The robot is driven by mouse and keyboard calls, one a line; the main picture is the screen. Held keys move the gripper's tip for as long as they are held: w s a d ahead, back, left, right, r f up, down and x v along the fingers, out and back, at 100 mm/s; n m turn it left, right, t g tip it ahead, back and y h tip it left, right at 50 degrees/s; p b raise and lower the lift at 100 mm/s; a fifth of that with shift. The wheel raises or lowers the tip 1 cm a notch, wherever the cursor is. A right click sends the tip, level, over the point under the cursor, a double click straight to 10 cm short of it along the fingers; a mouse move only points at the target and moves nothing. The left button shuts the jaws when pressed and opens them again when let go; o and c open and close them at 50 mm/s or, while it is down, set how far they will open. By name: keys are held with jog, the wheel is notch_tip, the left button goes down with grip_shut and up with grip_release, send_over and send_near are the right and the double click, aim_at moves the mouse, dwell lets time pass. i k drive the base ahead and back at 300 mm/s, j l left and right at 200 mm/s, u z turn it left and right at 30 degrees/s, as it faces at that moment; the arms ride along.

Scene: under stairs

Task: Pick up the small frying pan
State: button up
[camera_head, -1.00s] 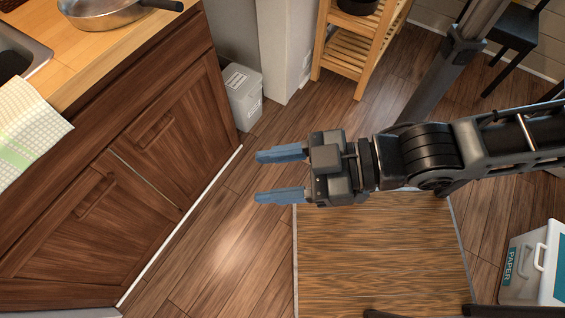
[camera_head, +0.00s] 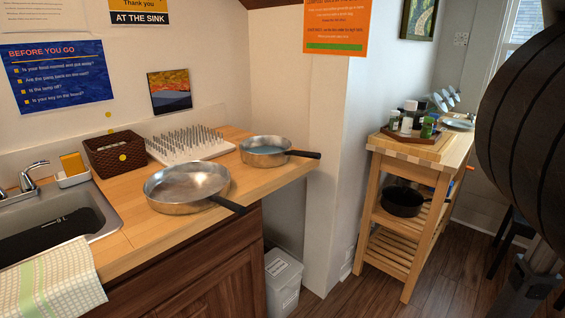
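Two silver pans with dark handles stand on the wooden counter (camera_head: 150,232). The smaller frying pan (camera_head: 264,151) is at the counter's right end, near the wall, with a bluish inside and its handle pointing right over the edge. The larger pan (camera_head: 186,186) is nearer and to its left, its handle pointing right and towards me. My gripper is out of view; only a large dark part of my arm fills the right edge. I cannot tell how the gripper stands to the pans.
A sink (camera_head: 60,232) with a towel (camera_head: 52,283) is at the left. A spiked white rack (camera_head: 190,146) and brown basket (camera_head: 114,154) stand behind the pans. A wall end separates the counter from a wooden cart (camera_head: 420,177) holding a black pan (camera_head: 402,201). A bin (camera_head: 283,284) stands below.

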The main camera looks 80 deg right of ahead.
aim_at(260, 151)
jog(key=l+z, duration=0.15)
jog(key=z, duration=1.25)
jog(key=u, duration=1.25)
jog(key=z, duration=1.3)
jog(key=i+j+z, duration=0.35)
jog(key=j, duration=0.25)
jog(key=i+j+z, duration=0.15)
jog(key=i+j, duration=0.1)
jog(key=j, duration=0.1)
